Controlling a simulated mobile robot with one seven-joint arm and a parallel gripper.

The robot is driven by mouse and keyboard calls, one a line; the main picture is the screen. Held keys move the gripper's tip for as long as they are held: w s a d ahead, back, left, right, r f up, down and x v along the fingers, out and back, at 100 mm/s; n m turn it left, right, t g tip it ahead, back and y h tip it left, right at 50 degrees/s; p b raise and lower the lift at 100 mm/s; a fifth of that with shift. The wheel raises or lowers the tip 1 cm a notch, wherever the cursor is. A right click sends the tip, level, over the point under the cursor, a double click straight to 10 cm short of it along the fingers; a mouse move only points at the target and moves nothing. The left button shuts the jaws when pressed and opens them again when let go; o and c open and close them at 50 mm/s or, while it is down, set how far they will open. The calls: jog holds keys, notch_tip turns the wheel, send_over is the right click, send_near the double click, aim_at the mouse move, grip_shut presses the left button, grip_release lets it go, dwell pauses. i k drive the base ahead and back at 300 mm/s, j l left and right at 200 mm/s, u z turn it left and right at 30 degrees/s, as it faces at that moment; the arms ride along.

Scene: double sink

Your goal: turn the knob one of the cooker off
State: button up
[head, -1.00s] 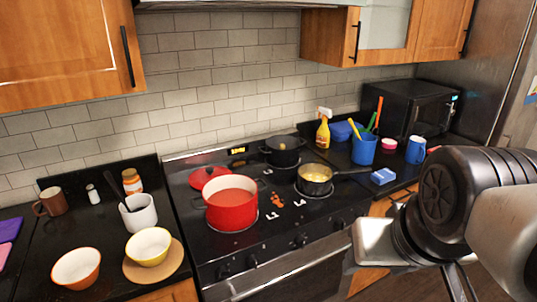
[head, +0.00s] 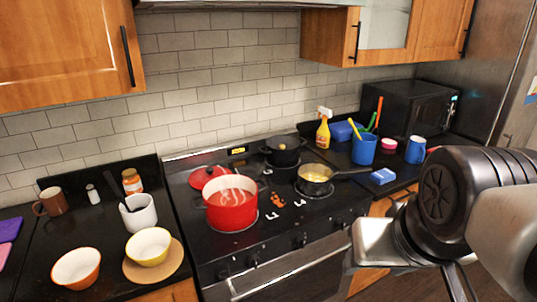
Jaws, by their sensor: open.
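The black cooker (head: 290,240) stands in the middle of the counter. Its dark control knobs (head: 253,261) run along the sloping front edge above the oven door, and they are too small to read their settings. Which one is knob one cannot be told. A red pot (head: 231,212) of reddish liquid sits on the front left burner, with pale wavy streaks over the liquid. My gripper (head: 368,246) is at the right, in front of the cooker's right end, partly hidden by my dark wrist. It is open and apart from the knobs.
A pan of yellow food (head: 316,180) sits on the right burner, its handle pointing right. A black pot (head: 284,151) stands at the back. The oven handle (head: 290,274) runs below the knobs. Bowls (head: 149,247) stand on the left counter. A blue sponge (head: 383,176) lies right of the cooker.

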aim_at(223, 273)
jog(key=u, duration=1.05)
jog(key=j+z, duration=0.5)
jog(key=j, duration=0.3)
jog(key=i, duration=0.4)
jog(key=u, duration=1.4)
jog(key=k+l+u, duration=0.15)
jog(key=k+l, duration=0.15)
jog(key=k+l+u, duration=0.15)
jog(key=k+l, duration=0.15)
jog(key=l, duration=0.2)
jog(key=k+l, duration=0.45)
jog(key=l, duration=0.15)
